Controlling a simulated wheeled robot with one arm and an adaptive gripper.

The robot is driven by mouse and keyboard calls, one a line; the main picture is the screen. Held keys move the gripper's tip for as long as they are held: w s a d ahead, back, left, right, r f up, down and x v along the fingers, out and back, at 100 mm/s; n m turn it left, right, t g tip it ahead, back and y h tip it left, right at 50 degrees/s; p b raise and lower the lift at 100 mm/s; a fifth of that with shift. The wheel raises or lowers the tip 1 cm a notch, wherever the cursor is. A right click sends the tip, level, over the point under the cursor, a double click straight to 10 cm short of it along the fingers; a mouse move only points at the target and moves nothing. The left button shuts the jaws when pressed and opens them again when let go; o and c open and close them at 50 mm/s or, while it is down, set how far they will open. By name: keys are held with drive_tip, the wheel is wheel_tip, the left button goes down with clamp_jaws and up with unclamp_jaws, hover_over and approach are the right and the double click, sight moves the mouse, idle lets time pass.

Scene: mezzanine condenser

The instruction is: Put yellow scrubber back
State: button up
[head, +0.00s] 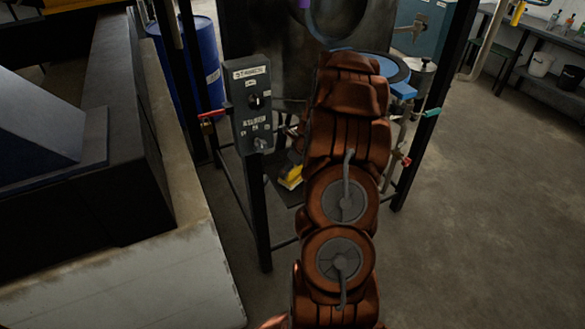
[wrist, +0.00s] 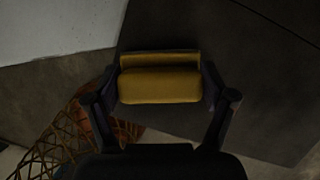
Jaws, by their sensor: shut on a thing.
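The yellow scrubber (wrist: 160,84) is a small block with rounded edges. In the wrist view it sits between the two dark fingers of my gripper (wrist: 161,88), one finger against each end, and the gripper is shut on it. In the head view the scrubber (head: 291,178) shows low inside the black frame, just left of my arm. My arm hides most of the gripper there. I cannot tell from the head view whether the scrubber touches the dark surface below it.
A grey control box (head: 256,104) stands on the frame's front left post. A red-handled valve (head: 212,115) sticks out left of it. A blue drum (head: 200,62) is behind. A low concrete wall (head: 190,215) runs along the left. The floor (head: 480,210) on the right is clear.

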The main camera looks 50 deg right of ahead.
drive_tip(key=shift+f, duration=0.4)
drive_tip(key=shift+f, duration=0.1)
drive_tip(key=o, duration=1)
drive_tip(key=shift+c, duration=0.2)
